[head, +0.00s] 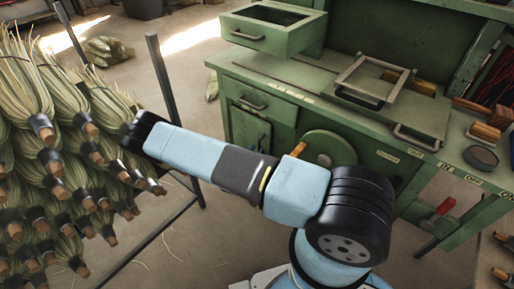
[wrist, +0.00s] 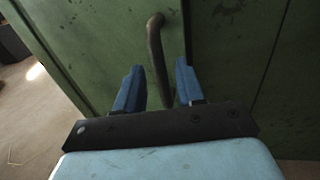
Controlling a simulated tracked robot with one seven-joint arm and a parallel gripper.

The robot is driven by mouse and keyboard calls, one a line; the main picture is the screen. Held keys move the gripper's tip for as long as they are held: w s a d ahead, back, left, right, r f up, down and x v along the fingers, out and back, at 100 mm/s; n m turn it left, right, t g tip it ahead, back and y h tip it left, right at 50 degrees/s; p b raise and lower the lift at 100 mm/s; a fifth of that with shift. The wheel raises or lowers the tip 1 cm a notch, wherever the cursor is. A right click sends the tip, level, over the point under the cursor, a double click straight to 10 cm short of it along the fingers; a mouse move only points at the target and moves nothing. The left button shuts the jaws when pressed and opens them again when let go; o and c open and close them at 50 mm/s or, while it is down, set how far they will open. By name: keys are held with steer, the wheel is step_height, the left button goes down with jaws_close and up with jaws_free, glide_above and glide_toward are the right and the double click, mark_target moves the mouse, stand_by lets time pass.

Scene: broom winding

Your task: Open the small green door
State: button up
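The small green door (head: 246,129) is at the left of the green workbench, below a drawer front, and looks shut. My arm covers its lower part in the head view. In the wrist view the green door panel (wrist: 95,45) fills the upper left, with a dark seam just right of its handle. The curved brownish metal handle (wrist: 157,60) stands roughly upright. My gripper (wrist: 158,72) is open, with one blue finger on each side of the handle and visible gaps. I cannot see the gripper in the head view.
A green drawer box (head: 272,30) sits at the bench's back left. A metal frame (head: 372,80) lies on the benchtop. A rack of brooms (head: 55,150) stands left, with a dark post (head: 160,75) between it and the bench. Bare floor (head: 180,240) shows between them.

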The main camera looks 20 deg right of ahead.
mark_target(259, 147)
steer(key=shift+x, duration=1.8)
jaws_close()
